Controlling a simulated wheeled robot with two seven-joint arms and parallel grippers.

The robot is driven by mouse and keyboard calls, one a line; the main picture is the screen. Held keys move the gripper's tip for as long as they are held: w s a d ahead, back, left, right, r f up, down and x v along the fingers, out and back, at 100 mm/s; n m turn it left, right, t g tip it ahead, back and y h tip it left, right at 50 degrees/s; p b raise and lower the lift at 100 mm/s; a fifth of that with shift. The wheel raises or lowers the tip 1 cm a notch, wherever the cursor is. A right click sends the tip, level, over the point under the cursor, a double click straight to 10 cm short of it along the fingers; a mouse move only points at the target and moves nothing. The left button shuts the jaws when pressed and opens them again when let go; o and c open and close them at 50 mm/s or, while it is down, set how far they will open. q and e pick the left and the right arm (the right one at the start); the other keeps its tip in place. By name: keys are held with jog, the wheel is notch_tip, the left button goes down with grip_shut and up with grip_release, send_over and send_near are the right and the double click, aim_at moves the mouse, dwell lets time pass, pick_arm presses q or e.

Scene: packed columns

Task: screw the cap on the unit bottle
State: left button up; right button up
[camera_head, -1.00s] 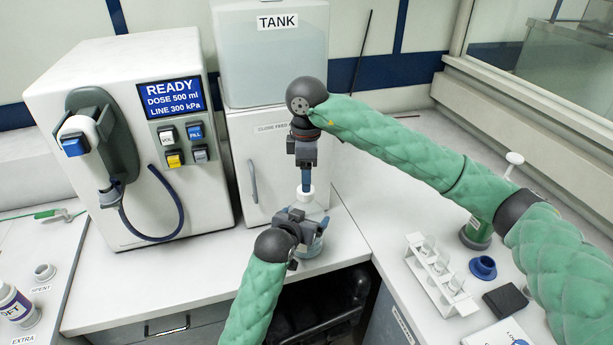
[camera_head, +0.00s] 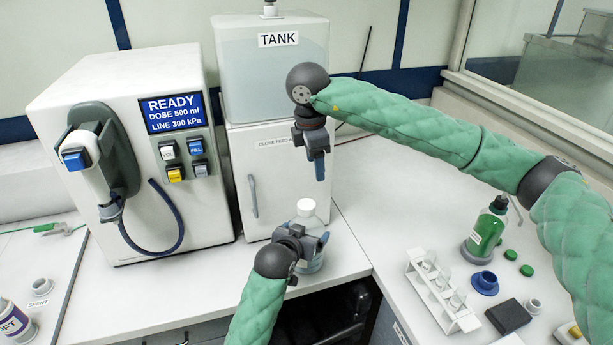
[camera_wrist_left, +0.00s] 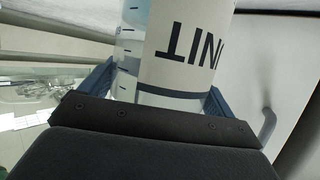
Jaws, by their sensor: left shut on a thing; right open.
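The unit bottle (camera_head: 312,264) stands upright on the counter in front of the tank cabinet, clear with pale blue liquid. Its label reads upside down in the left wrist view (camera_wrist_left: 185,45). A white cap (camera_head: 306,207) sits on the bottle's neck; I cannot tell how tightly it is screwed. My left gripper (camera_head: 312,244) is shut around the bottle's body, with a finger on each side in the left wrist view. My right gripper (camera_head: 319,168) is open and empty, above and slightly right of the cap, apart from it.
A dosing machine (camera_head: 120,200) with a READY screen stands left, and the tank (camera_head: 272,85) on its cabinet behind. On the right counter are a tube rack (camera_head: 438,290), a green bottle (camera_head: 488,232), a blue ring (camera_head: 484,282) and a dark block (camera_head: 507,316).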

jog(key=n, duration=0.4)
jog(key=f+n, duration=0.1)
jog(key=n, duration=0.3)
jog(key=s+f+n, duration=0.1)
jog(key=n, duration=0.3)
jog(key=shift+a+n+g, duration=0.15)
jog(key=shift+n+g, duration=0.15)
jog(key=n, duration=0.5)
jog(key=shift+s+a+f+n, duration=0.2)
jog(key=shift+s+f+n, duration=0.1)
jog(key=shift+f, duration=0.1)
jog(key=n, duration=0.4)
jog(key=shift+s+a+f, duration=0.1)
jog(key=shift+a+f, duration=0.05)
jog(key=shift+a, duration=0.05)
jog(key=n, duration=0.5)
jog(key=shift+s+a+n+g+y, duration=0.1)
jog(key=shift+a+n+g+y, duration=0.2)
jog(key=shift+n+y, duration=0.1)
jog(key=n, duration=0.4)
jog(key=shift+a, duration=0.1)
jog(key=n, duration=0.4)
jog(key=shift+n, duration=0.3)
